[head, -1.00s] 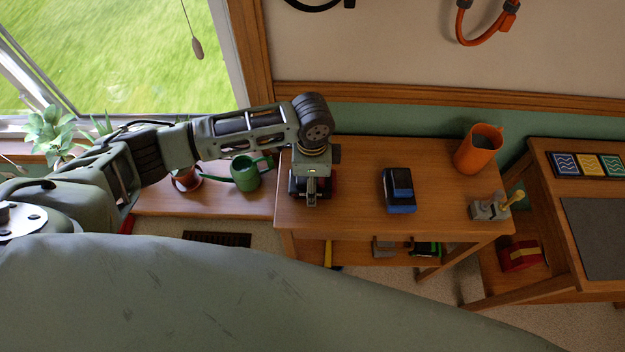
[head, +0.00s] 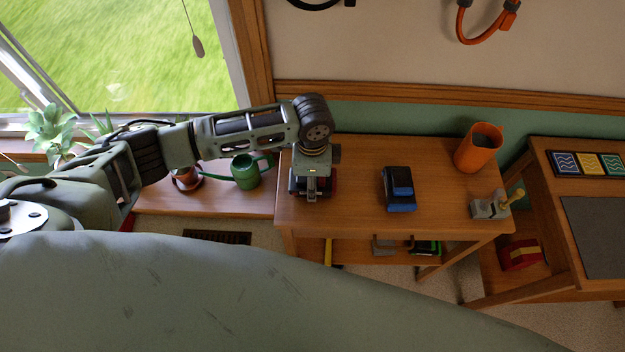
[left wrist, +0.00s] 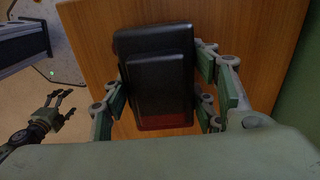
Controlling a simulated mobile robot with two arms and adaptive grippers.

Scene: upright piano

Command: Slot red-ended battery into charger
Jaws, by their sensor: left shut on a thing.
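The red-ended battery (left wrist: 160,85) is a black block with a dark red end, lying over the wooden table top in the left wrist view. My left gripper (left wrist: 165,100) is shut on it, with its fingers against both long sides. In the head view my left gripper (head: 311,192) is low at the table's left end and hides most of the battery; a bit of red (head: 333,186) shows beside it. I cannot tell whether the battery touches the table. My right gripper (left wrist: 58,108) is empty, fingers spread, away from the table. I cannot make out a charger for certain.
A black block with a blue end (head: 398,189) lies mid-table. An orange cup (head: 478,148) and a grey device with a yellow lever (head: 490,207) stand at the right. A green-edged dark thing (head: 427,248) is on the lower shelf. A green watering can (head: 246,172) is left.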

